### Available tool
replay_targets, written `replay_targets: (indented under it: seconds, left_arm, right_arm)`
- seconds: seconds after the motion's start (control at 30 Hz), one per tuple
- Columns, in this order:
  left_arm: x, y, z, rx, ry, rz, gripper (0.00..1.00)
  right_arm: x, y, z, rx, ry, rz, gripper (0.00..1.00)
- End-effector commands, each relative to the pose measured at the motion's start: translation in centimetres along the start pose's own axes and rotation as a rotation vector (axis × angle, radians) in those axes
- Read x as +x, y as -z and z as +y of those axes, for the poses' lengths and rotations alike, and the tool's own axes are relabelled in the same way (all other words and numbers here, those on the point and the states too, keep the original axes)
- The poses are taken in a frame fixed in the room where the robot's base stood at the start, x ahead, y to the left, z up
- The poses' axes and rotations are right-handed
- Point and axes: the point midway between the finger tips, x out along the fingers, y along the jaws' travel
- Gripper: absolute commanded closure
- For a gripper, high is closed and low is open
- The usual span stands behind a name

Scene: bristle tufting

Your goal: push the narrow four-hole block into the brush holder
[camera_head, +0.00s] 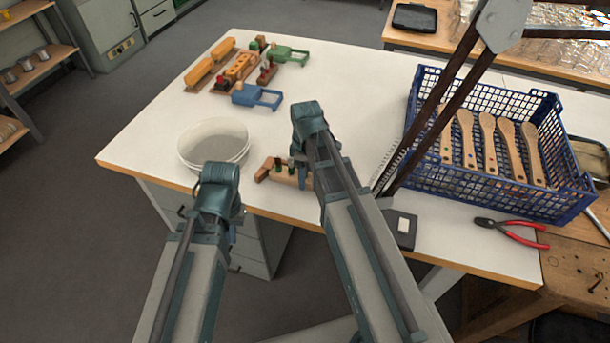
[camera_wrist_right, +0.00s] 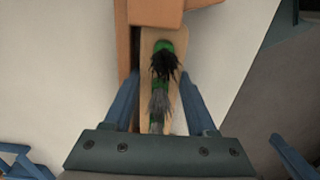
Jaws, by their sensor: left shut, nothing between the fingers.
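The brush holder (camera_head: 263,173) is a small reddish-brown wooden piece near the table's front edge. In the right wrist view its end and side wall (camera_wrist_right: 155,12) show at the top. The narrow four-hole block (camera_wrist_right: 148,45) is pale wood with a black tuft and a grey tuft in green-lined holes. It lies along the holder's side with a dark gap at its left; how far in it sits is hard to tell. My right gripper (camera_wrist_right: 160,85) has its blue fingers against both sides of the block. My left gripper (camera_head: 215,208) is shut and empty, left of the holder.
A white bucket (camera_head: 187,154) stands left of the holder. A blue crate (camera_head: 505,200) with several wooden brushes is at right, with red-handled pliers (camera_head: 525,236) in front. The middle of the table is clear.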

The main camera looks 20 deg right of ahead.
Motion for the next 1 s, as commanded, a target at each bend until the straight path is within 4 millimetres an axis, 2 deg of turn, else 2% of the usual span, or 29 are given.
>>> replay_targets:
  seconds: [0.03, 0.17, 0.37, 1.0]
  left_arm:
    - [-0.1, 0.0, 0.0, 0.0, 0.0, 0.0, 1.0]
    - [-0.5, 0.0, -0.1, 0.0, 0.0, 0.0, 1.0]
    - [-2.3, -0.1, -0.2, 0.0, 0.0, 0.0, 1.0]
    - [-11.6, -0.7, -1.1, 0.0, 0.0, 0.0, 1.0]
  right_arm:
    - [-0.1, 0.0, 1.2, 0.006, -0.024, -0.002, 0.08]
    - [-0.6, 0.0, 1.2, 0.006, -0.024, -0.002, 0.08]
    - [-2.3, 0.0, 1.2, 0.006, -0.023, -0.002, 0.08]
    - [-11.7, 0.1, 0.0, 0.001, -0.007, -0.001, 0.08]
